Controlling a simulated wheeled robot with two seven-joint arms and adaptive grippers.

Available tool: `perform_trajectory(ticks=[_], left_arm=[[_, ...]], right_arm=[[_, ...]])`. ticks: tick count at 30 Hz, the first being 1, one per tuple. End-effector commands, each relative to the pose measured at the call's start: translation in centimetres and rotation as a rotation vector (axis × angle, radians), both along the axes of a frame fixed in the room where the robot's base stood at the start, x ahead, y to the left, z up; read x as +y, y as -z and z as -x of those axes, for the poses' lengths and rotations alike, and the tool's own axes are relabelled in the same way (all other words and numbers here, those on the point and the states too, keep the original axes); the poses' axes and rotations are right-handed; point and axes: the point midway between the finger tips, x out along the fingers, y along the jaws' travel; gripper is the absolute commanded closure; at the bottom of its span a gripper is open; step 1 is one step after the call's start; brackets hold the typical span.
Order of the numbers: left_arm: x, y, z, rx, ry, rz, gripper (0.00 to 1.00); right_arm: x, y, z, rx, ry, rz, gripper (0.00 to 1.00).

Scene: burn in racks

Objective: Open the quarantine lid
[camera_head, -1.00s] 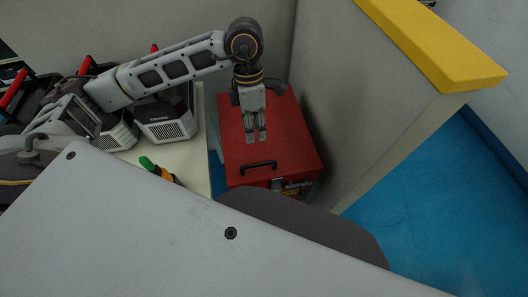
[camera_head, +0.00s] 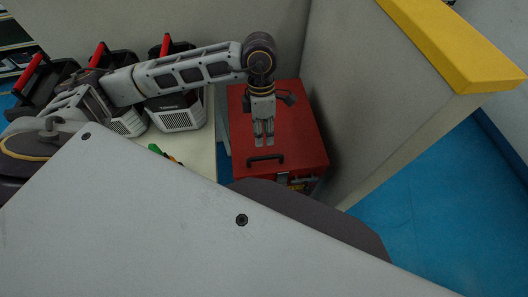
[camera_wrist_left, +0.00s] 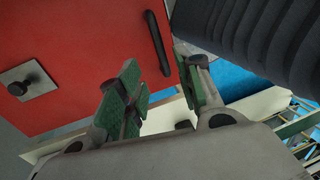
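The quarantine lid (camera_head: 288,125) is the red top of a box and lies shut. Its black bar handle (camera_head: 266,158) sits near the front edge. My left gripper (camera_head: 264,142) is over the lid, just behind the handle, fingers pointing to it. In the left wrist view the green-padded fingers (camera_wrist_left: 162,88) are apart with nothing between them. The handle (camera_wrist_left: 158,43) shows there beyond the fingertips on the red lid (camera_wrist_left: 85,45), apart from them. A metal plate with a knob (camera_wrist_left: 28,81) is on the lid. My right gripper is not in view.
A grey wall with a yellow top (camera_head: 455,50) stands close to the right of the box. A pale table (camera_head: 203,150) with grey-black units (camera_head: 180,118) and a green-tipped item (camera_head: 156,148) is to the left. Blue floor (camera_head: 400,215) is open at right.

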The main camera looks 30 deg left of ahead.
Motion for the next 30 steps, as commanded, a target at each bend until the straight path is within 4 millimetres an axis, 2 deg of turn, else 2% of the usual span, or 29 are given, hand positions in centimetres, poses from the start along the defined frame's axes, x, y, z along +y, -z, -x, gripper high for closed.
perform_trajectory(ticks=[18,24,30], left_arm=[[-0.9,7.7,1.3,0.002,0.000,0.000,0.65],[-1.0,8.8,1.5,0.001,0.000,0.001,0.65],[-1.0,9.0,1.5,0.000,0.000,0.000,0.65]], right_arm=[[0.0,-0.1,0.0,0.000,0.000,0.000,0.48],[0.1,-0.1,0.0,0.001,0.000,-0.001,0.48],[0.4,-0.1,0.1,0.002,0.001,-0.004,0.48]])
